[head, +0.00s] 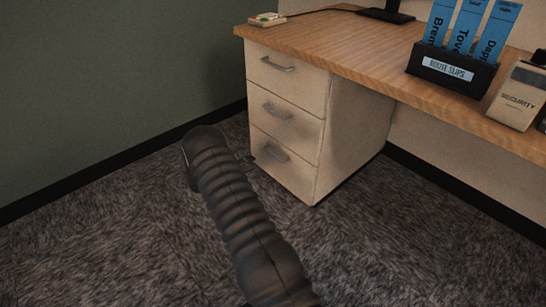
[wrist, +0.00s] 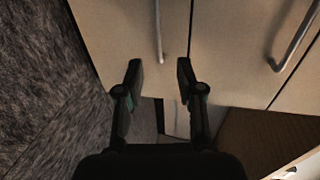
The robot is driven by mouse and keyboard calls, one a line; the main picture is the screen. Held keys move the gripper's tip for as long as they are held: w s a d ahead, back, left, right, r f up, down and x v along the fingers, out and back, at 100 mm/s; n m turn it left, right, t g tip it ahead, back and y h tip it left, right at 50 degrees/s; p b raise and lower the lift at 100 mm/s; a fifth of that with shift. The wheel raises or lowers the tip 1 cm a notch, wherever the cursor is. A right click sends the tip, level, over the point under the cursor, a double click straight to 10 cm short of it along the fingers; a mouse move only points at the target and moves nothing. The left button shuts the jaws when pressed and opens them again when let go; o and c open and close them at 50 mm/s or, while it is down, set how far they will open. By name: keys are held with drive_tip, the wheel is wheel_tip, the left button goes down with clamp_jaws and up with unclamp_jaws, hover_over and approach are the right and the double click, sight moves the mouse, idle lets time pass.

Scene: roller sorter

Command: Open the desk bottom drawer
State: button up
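The pale desk pedestal has three drawers with grey bar handles in the head view. The bottom drawer (head: 284,173) is the lowest and looks shut, its handle (head: 276,153) partly dim. I cannot tell the exact depth between handle and fingers.
The middle drawer's handle (wrist: 293,38) is to the right in the wrist view. The wooden desktop (head: 330,45) overhangs the drawers and holds a route slips holder (head: 450,71) and a security box (head: 518,96). Carpet (head: 110,240) in front is clear.

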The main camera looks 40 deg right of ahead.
sight(273, 155)
drive_tip(key=x, duration=1.4)
drive_tip(key=shift+w+f, duration=0.15)
drive_tip(key=shift+f, duration=0.05)
drive_tip(key=shift+a, duration=0.1)
clamp_jaws()
